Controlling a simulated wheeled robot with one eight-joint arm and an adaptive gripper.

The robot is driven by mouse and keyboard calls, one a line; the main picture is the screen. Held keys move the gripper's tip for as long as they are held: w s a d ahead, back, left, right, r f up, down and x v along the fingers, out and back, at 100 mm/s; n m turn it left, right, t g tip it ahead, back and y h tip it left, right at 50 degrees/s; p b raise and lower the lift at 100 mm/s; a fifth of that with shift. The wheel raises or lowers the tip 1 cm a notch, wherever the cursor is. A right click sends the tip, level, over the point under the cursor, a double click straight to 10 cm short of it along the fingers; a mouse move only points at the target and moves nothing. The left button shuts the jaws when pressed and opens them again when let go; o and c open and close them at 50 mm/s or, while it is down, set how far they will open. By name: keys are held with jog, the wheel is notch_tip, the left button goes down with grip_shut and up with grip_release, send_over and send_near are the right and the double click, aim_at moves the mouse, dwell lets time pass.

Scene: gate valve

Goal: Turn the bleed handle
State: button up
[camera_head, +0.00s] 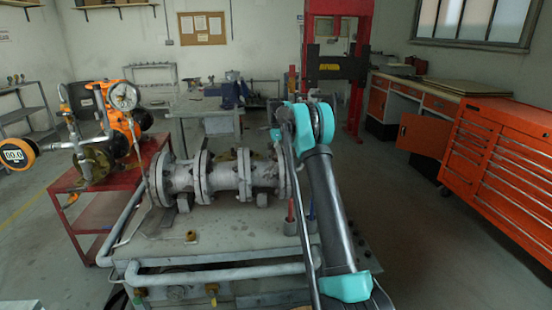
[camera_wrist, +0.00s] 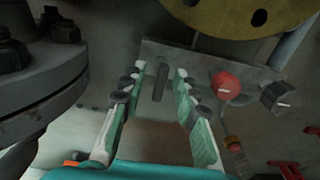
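My gripper (camera_wrist: 160,75) is open in the wrist view, its two green-and-white fingers reaching up the picture. A narrow dark grey lever-like piece (camera_wrist: 160,82) lies between the fingertips, with gaps on both sides. It may be the bleed handle, but I cannot tell for sure. Its lower end and mounting are unclear. In the head view the grey flanged valve and pipe assembly (camera_head: 225,176) lies on the bench (camera_head: 160,250). My arm stands in front of its right end, and my fingers are hidden there.
In the wrist view a bolted grey flange (camera_wrist: 40,85) is left, a yellow holed disc (camera_wrist: 240,14) above, and a red knob (camera_wrist: 225,85) to the right. In the head view an orange gauge unit (camera_head: 118,105) is left and orange cabinets (camera_head: 500,150) are right.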

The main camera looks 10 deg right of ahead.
grip_shut()
jog(key=shift+n, duration=0.3)
dwell(0.3)
jog(key=n, duration=0.3)
jog(key=shift+n, duration=0.3)
jog(key=n, duration=0.4)
jog(key=shift+n, duration=0.3)
jog(key=n, duration=0.4)
jog(key=shift+n, duration=1.9)
